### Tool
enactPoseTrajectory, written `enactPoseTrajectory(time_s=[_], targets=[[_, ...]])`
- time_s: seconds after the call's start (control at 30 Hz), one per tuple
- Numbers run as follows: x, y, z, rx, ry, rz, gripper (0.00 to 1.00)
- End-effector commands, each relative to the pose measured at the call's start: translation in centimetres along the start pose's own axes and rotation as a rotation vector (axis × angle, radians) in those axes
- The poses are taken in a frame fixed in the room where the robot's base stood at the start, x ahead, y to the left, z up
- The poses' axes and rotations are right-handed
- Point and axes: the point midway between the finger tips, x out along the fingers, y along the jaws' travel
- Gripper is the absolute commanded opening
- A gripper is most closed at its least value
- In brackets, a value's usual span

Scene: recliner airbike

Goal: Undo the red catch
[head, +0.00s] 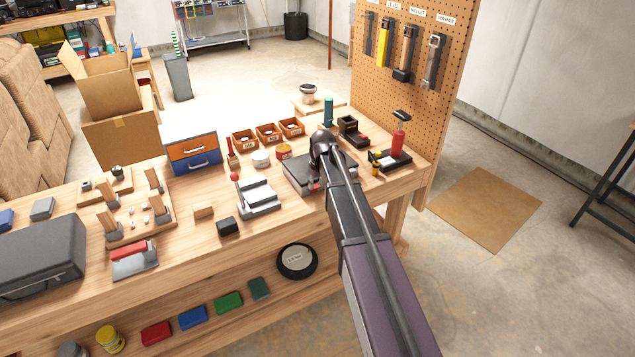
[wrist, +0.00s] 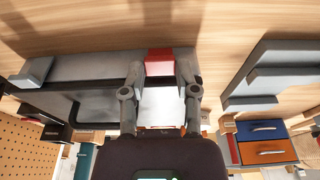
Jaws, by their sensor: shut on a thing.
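The red catch (wrist: 159,62) is a small red block on the front edge of a dark grey case (wrist: 92,66) on the wooden bench. In the wrist view my gripper (wrist: 160,75) has one finger on each side of the catch and is shut on it. In the head view my arm reaches over the case (head: 296,178), and a small red bit of the catch (head: 315,187) shows beside my gripper (head: 318,182). The wrist hides much of the case there.
A grey stepped block with a red-knobbed lever (head: 258,196) stands left of the case. A stand with a red cylinder (head: 397,142) is to the right. Orange bins (head: 268,133) and a drawer unit (head: 193,153) stand behind. The bench front near the case is clear.

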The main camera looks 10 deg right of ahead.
Motion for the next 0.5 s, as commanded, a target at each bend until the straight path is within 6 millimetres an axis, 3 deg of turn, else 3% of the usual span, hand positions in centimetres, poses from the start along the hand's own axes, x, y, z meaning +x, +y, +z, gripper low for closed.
enactPoseTrajectory(time_s=[0.1, 0.5], targets=[[0.5, -0.4, 1.2, -0.001, 0.098, -0.005, 0.00], [1.7, -0.4, 2.9, -0.002, 0.427, -0.006, 0.00]])
